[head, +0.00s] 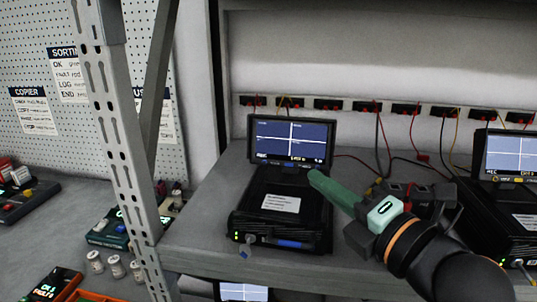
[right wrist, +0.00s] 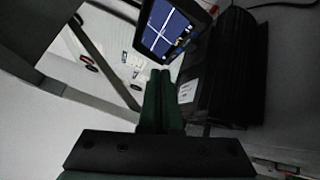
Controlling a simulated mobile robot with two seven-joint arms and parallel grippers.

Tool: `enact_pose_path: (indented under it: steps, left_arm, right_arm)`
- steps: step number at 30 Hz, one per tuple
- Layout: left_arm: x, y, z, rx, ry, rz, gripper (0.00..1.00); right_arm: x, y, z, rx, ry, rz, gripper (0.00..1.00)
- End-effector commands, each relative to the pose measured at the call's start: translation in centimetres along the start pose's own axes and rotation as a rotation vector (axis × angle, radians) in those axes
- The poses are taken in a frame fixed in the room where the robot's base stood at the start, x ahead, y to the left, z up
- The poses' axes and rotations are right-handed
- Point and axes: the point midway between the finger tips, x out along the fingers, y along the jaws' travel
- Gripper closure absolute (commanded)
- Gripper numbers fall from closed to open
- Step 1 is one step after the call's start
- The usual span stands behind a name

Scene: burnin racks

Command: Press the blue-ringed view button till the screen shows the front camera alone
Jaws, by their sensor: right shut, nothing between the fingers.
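A small screen (head: 290,140) stands on top of a black recorder box (head: 281,222) on the grey shelf. The screen is blue and split into four panes by white lines; it also shows tilted at the top of the right wrist view (right wrist: 168,27). My right gripper (head: 314,175) has green fingers, shut and empty, with the tips by the screen's lower right corner in the head view. In the right wrist view the fingers (right wrist: 160,75) point toward the screen's lower edge. I cannot make out the blue-ringed button. My left gripper is not in view.
A second recorder with a split screen (head: 508,153) stands at the right. A grey rack post (head: 121,150) rises left of the shelf (head: 192,232). Red and black sockets with wires (head: 368,107) line the back. Small jars (head: 115,266) stand on the bench at the left.

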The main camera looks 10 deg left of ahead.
Motion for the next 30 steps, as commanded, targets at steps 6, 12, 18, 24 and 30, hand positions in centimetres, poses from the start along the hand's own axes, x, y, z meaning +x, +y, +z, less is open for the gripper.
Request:
enact_pose_path:
  steps: [6, 12, 18, 24, 30]
  left_arm:
    - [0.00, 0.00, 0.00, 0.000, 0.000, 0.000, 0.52]
    - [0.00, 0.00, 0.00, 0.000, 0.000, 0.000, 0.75]
    - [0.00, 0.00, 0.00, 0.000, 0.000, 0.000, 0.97]
    - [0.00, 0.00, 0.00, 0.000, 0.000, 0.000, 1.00]
    - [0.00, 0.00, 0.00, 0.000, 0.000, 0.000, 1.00]
  right_arm:
    - [0.00, 0.00, 0.00, 0.000, 0.000, 0.000, 1.00]
    - [0.00, 0.00, 0.00, 0.000, 0.000, 0.000, 1.00]
    - [0.00, 0.00, 0.00, 0.000, 0.000, 0.000, 1.00]
    - [0.00, 0.00, 0.00, 0.000, 0.000, 0.000, 1.00]
    - [0.00, 0.00, 0.00, 0.000, 0.000, 0.000, 1.00]
